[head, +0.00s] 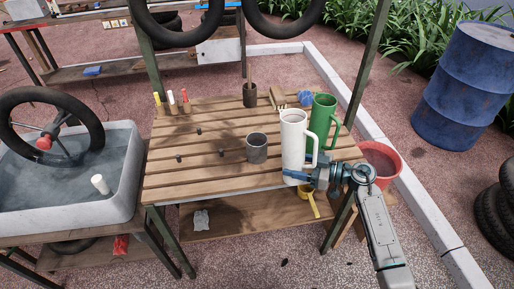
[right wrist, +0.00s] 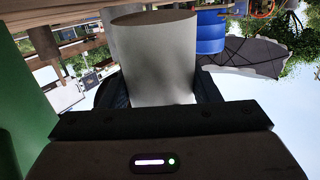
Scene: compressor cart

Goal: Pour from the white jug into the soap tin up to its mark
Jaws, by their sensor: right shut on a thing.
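The white jug (head: 293,136) stands upright at the front right of the slatted table, with its handle to the right. My right gripper (head: 297,177) is shut on its lower part; the jug also shows between the fingers in the right wrist view (right wrist: 152,60). I cannot tell whether its base touches the table. The soap tin seems to be the grey metal tin (head: 257,153), upright on the slats just left of the jug and apart from it. Its mark and its contents cannot be made out. My left gripper is not in view.
A green jug (head: 322,122) stands close behind the white one. A brush cup (head: 249,98), a blue scrubber (head: 305,97) and several markers (head: 171,97) are at the back. Small dark pegs (head: 198,131) dot the slats. A red bucket (head: 381,162) is right of the table, a wash basin (head: 118,176) left.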

